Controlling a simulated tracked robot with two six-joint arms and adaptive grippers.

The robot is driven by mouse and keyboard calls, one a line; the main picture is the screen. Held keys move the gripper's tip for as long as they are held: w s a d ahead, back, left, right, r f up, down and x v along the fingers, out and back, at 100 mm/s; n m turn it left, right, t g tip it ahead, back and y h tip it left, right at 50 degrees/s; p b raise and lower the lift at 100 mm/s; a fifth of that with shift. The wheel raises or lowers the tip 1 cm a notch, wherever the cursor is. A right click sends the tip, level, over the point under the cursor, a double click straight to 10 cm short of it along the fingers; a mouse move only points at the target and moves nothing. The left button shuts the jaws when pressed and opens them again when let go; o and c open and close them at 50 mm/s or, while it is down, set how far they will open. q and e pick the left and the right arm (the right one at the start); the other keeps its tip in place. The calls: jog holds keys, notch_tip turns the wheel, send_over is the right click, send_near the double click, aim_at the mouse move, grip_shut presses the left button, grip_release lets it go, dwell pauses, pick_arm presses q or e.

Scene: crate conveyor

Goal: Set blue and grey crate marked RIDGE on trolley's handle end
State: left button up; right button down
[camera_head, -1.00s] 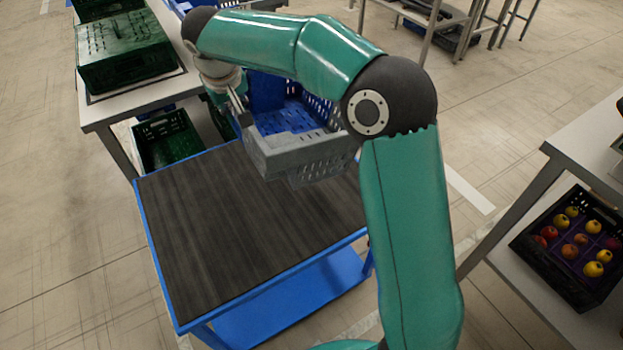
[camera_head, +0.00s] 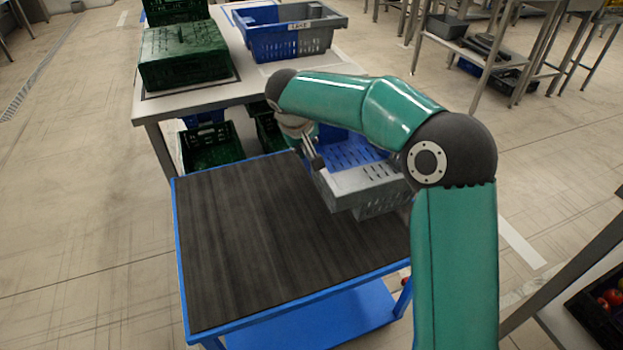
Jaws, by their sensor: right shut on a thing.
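A blue and grey crate (camera_head: 362,183) hangs over the far right part of the trolley (camera_head: 240,255), which has a dark ribbed top and a blue rim. My right gripper (camera_head: 316,160) is shut on the crate's left side. My right arm hides the crate's right and far parts. No marking on this crate is readable. I cannot tell if its underside touches the trolley top. The trolley's handle does not show clearly; my arm covers the right side. My left gripper is out of view.
Another blue and grey crate (camera_head: 290,42) with a label stands on the white table (camera_head: 195,97) behind, beside closed green crates (camera_head: 185,55). Open green crates (camera_head: 212,148) sit below. The near and left trolley top is bare. A crate with fruit (camera_head: 600,308) is at the right edge.

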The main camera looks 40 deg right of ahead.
notch_tip(320, 180, down, 9)
jog(key=b, duration=0.1)
jog(key=c, duration=1)
grip_release()
jog(key=shift+r, duration=0.1)
jog(key=shift+c, duration=0.2)
jog(key=v, duration=1.2)
jog(key=shift+p, duration=0.45)
jog(key=shift+s, duration=0.15)
